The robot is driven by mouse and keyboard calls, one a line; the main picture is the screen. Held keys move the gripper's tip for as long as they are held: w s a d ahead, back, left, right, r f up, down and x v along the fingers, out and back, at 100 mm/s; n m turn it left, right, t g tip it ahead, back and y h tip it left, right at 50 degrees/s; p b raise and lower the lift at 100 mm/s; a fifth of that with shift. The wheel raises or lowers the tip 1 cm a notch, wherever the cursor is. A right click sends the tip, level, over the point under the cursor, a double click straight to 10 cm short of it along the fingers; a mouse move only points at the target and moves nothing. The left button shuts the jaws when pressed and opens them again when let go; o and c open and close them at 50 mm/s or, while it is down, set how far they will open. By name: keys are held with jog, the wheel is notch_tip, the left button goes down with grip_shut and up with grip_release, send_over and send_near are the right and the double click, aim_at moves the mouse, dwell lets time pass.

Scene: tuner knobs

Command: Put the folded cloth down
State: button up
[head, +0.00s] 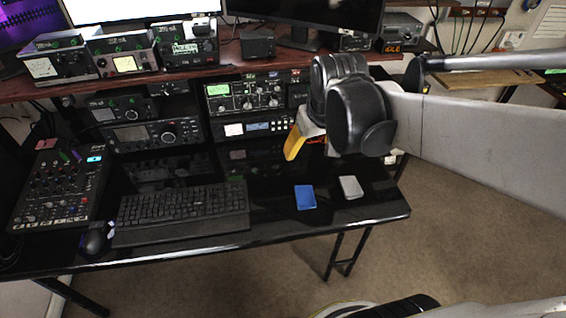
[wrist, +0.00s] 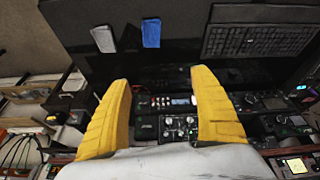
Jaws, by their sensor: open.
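Two small flat rectangular pieces lie on the black desk (head: 275,222) near its right end, one blue (head: 305,197) and one light grey (head: 350,187). Either could be the folded cloth; I cannot tell which. In the wrist view the grey piece (wrist: 103,39) and the blue piece (wrist: 151,33) lie apart, beyond my fingertips. My gripper (wrist: 160,78) is open, with nothing between its yellow fingers. In the head view a yellow finger of my gripper (head: 294,141) shows above the desk, behind the two pieces; my wrist hides the rest.
A black keyboard (head: 182,210), a mouse (head: 95,240) and a mixer (head: 60,187) occupy the desk's left side. Radio units (head: 245,97) and a wooden shelf (head: 200,72) stand at the back near my gripper. Bare desk lies around the two pieces; the right edge is close.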

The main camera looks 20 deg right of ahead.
jog(key=s+a+r+n+t+y, duration=0.1)
jog(key=s+a+t, duration=0.1)
jog(key=s+a, duration=0.6)
jog(key=shift+s+a+r+t, duration=0.15)
jog(key=shift+a+r+t, duration=0.15)
jog(key=shift+a+t, duration=0.15)
